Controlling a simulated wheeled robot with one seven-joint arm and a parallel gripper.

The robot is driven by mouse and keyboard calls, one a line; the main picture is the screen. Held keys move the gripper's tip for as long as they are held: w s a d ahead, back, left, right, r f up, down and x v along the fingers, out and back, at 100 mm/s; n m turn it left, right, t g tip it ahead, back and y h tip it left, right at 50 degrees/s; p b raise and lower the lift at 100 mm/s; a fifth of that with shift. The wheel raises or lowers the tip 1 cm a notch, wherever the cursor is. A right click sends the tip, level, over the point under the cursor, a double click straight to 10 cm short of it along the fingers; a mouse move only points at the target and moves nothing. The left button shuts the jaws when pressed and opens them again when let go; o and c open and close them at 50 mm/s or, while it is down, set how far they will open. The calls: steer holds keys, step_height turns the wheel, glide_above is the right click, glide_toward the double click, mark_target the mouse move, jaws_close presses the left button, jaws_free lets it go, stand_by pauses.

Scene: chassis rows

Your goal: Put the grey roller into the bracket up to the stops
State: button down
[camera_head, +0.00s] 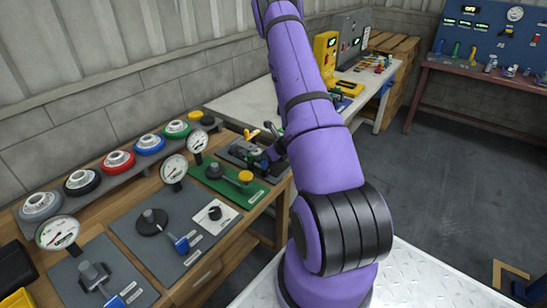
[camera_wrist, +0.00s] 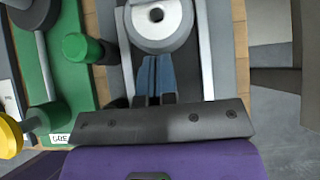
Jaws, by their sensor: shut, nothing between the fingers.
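In the wrist view a light grey round part with a dark centre hole, which looks like the grey roller (camera_wrist: 157,16), lies at the top edge, partly cut off. It sits between two light grey side rails of what looks like the bracket (camera_wrist: 205,55), on a dark grey plate. My gripper (camera_wrist: 156,60) is shut and empty, its blue fingertips just below the roller's near edge. I cannot tell whether they touch it. In the head view my gripper (camera_head: 268,156) is over the dark plate at the back of the bench, and my arm hides much of this area.
Left of the bracket is a green plate (camera_head: 222,187) with a yellow-knobbed part (camera_head: 245,176) and a green cylinder (camera_wrist: 82,47). Dial gauges and several coloured ring parts stand along the wooden bench. A white table (camera_head: 250,105) is behind.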

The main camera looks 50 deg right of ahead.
mark_target(258, 153)
steer(key=shift+w, duration=0.2)
steer(key=w, duration=0.3)
steer(key=shift+w+a, duration=0.15)
steer(key=shift+w, duration=0.05)
steer(key=shift+s, duration=0.1)
